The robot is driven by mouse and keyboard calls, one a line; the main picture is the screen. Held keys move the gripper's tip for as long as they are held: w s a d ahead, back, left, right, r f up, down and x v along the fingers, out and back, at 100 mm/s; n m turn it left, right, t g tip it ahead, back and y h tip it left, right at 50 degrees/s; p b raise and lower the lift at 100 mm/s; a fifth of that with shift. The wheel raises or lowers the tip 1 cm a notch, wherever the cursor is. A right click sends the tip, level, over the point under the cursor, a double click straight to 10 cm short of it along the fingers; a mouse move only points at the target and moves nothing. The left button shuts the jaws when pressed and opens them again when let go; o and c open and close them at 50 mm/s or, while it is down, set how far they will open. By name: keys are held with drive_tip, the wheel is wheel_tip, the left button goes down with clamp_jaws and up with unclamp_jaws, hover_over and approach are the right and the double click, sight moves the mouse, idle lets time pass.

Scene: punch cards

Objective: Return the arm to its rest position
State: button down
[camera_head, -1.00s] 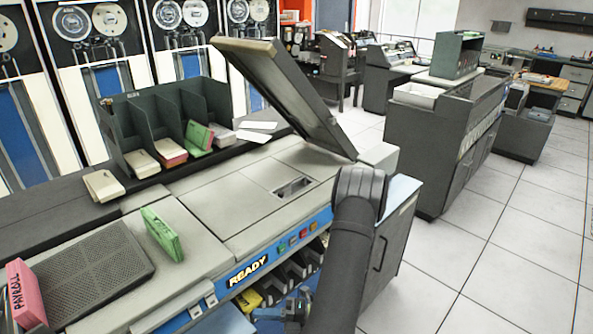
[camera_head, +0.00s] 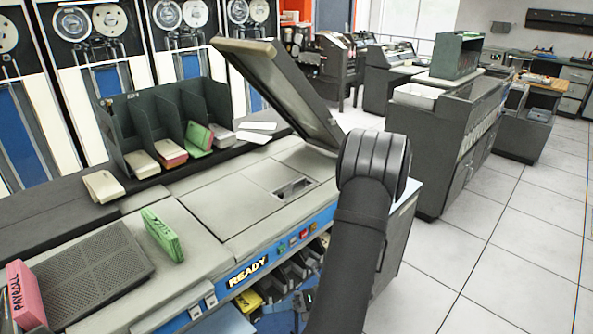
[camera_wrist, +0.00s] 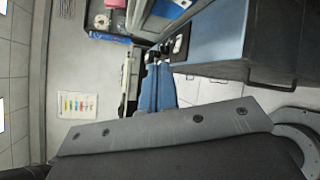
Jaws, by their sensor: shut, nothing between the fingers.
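My gripper (camera_wrist: 158,53) shows in the wrist view as two blue fingers with dark tips, side by side and shut, with nothing visible between them. In the head view my dark arm (camera_head: 360,235) rises from the bottom edge in front of the machine's right end. Its upper joint bulges near the raised lid. Part of the wrist (camera_head: 305,300) shows low beside the arm, close to the machine's open front shelves; the fingers cannot be made out there.
The card machine (camera_head: 220,205) has a raised lid (camera_head: 280,85). A green card deck (camera_head: 161,235) stands on it, and a pink PAYROLL deck (camera_head: 26,295) stands at the left. A divided rack (camera_head: 125,130) holds several decks behind. Clear floor (camera_head: 470,260) lies to the right.

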drive_tip(key=s+d+r+n+h, duration=0.3)
drive_tip(key=s+r+n+h, duration=0.1)
drive_tip(key=r+n+h, duration=0.1)
drive_tip(key=shift+s+r+n, duration=0.4)
drive_tip(key=shift+r+n, duration=0.15)
drive_tip(key=shift+n, duration=0.65)
